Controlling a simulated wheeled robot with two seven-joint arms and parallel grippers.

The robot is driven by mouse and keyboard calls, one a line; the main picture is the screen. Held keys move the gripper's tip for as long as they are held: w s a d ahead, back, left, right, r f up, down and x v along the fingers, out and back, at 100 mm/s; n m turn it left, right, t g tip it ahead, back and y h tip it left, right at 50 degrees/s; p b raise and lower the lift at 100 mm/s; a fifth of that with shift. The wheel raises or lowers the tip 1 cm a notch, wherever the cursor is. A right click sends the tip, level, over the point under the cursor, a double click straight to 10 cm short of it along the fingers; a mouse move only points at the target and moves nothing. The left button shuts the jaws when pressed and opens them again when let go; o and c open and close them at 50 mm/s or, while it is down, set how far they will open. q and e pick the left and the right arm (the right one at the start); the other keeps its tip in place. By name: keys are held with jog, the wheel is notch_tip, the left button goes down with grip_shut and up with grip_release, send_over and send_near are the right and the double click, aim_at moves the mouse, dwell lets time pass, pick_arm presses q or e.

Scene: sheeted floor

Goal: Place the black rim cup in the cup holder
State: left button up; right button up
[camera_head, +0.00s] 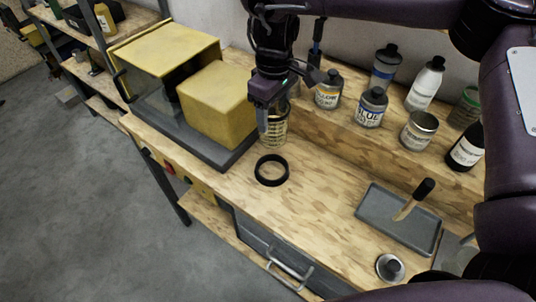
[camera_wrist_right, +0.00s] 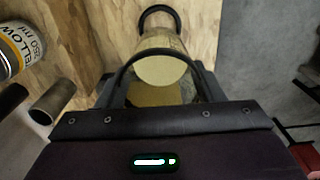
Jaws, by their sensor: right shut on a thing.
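My right gripper (camera_head: 271,116) comes down from the top of the head view and is shut on the black rim cup (camera_head: 277,131). The cup is see-through with yellowish markings and is partly hidden by a finger. In the right wrist view, the cup (camera_wrist_right: 162,70) sits between the fingers with its dark rim towards the camera. A black ring, which looks like the cup holder (camera_head: 259,175), lies on the wooden bench in front of the cup. Part of the ring (camera_wrist_right: 143,19) shows beyond the cup in the wrist view. My left gripper is not in view.
A yellow box (camera_head: 216,105) stands on a dark base left of the cup. Several bottles and jars, including a yellow-labelled jar (camera_head: 328,94), stand at the back right. A grey tray (camera_head: 385,222) with a brush lies right. Bench around the ring is clear.

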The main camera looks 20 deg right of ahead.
notch_tip(320, 180, down, 14)
jog(key=shift+w+b, duration=0.1)
jog(key=shift+b, duration=0.25)
jog(key=o, duration=1.1)
jog(key=shift+f, duration=0.1)
notch_tip(320, 180, up, 12)
jog(key=shift+r, duration=0.15)
